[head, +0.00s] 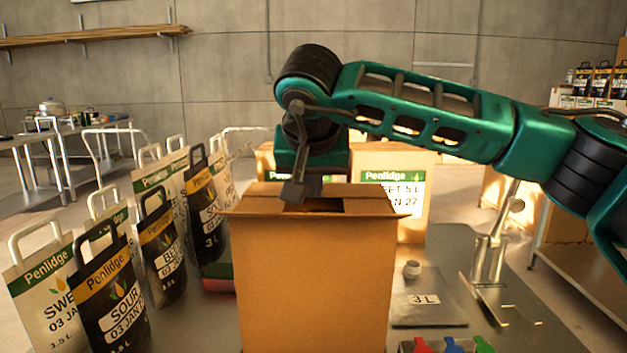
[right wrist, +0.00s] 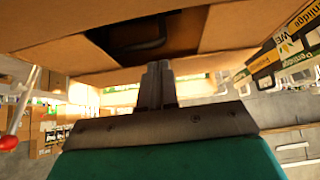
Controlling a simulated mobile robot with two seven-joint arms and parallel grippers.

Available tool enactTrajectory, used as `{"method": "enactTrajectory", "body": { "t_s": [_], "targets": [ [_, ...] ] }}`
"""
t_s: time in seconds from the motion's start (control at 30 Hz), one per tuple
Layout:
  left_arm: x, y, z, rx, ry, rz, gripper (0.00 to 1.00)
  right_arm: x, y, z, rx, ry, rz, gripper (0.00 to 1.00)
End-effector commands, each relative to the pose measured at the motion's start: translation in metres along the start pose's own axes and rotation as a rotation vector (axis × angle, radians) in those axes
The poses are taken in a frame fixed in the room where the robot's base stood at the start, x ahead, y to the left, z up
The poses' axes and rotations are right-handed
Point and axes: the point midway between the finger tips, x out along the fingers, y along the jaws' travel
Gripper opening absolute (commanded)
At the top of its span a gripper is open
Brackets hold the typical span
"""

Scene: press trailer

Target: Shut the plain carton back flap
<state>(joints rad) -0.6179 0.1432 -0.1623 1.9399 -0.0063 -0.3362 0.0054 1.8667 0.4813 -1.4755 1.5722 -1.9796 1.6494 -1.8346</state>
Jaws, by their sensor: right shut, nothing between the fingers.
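The plain carton (head: 315,275) stands upright on the metal table in the middle of the head view. Its top is partly open, with a dark gap beside my gripper. The back flap (head: 350,190) shows as a brown strip at the far side of the top; its exact angle is hard to tell. My right gripper (head: 300,190) points down at the carton's top, fingers shut and empty. In the right wrist view the shut fingers (right wrist: 157,85) are close to the carton's cardboard (right wrist: 215,65); contact is unclear. A dark handle (right wrist: 150,35) shows inside the opening. My left gripper is out of view.
Several black and white Penlidge bags (head: 110,290) stand left of the carton. Labelled Penlidge cartons (head: 405,180) stand behind it. A grey plate marked 3 L (head: 430,310) and a metal stand (head: 490,260) are at the right. Coloured tabs (head: 450,345) lie at the front edge.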

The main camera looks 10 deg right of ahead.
Motion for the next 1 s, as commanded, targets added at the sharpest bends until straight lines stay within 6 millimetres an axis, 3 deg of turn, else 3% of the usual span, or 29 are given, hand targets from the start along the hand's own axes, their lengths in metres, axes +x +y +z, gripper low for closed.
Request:
{"method": "enactTrajectory", "body": {
  "t_s": [0.47,1.0],
  "targets": [
    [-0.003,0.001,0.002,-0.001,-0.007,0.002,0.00,-0.002,0.000,-0.001,0.000,0.000,0.000,0.00],
    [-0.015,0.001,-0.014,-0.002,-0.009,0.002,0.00,-0.021,-0.002,-0.014,-0.001,0.000,-0.001,0.00]
  ]
}}
